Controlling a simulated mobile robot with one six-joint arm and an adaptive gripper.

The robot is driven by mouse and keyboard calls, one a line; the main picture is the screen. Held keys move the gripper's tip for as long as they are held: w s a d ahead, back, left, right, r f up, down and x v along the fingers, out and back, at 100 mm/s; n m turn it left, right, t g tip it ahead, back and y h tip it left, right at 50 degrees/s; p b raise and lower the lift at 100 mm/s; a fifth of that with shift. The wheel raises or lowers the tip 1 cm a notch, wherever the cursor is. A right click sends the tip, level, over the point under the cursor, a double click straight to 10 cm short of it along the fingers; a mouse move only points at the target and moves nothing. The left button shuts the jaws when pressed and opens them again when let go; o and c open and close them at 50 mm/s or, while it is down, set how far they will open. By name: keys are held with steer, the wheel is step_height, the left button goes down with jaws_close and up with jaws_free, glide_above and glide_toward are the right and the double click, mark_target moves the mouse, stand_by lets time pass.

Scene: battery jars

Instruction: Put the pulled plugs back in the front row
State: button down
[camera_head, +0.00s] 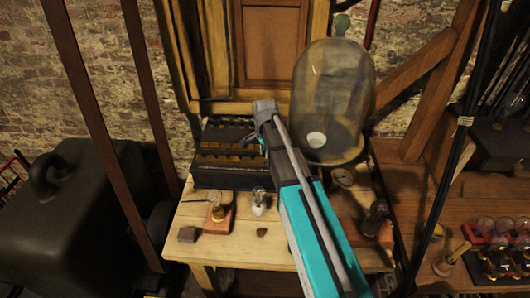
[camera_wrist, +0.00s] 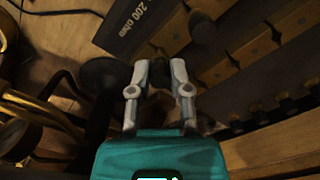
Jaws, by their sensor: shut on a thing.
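A dark plug box (camera_head: 222,177) with pale wooden rows stands at the back left of the wooden table. In the wrist view its side (camera_wrist: 128,28) bears the lettering "200 ohm". My gripper (camera_wrist: 163,72) is over the box and shut on a dark plug (camera_wrist: 160,66) held between its fingers. The plug's lower end is hard to make out in the shadow, so I cannot tell whether it touches the box. Several dark plugs (camera_wrist: 235,124) stand in a row at the right of the wrist view. In the head view my arm hides part of the box's right side.
A tall glass bell jar (camera_head: 335,95) stands close to the right of the box. Part of the table's front left is bare.

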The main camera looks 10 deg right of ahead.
steer(key=shift+f+b, duration=0.75)
steer(key=shift+f, duration=0.05)
stand_by(0.9)
steer(key=shift+c, duration=2.4)
jaws_free()
steer(key=shift+r, duration=0.2)
step_height(320, 180, up, 7)
steer(key=p, duration=0.7)
steer(key=shift+r+p, duration=0.2)
steer(key=shift+p, duration=0.2)
steer(key=w+d+r+p, duration=0.2)
steer(key=w, duration=0.5)
steer(key=shift+w+r, duration=0.1)
steer(key=shift+r, duration=0.15)
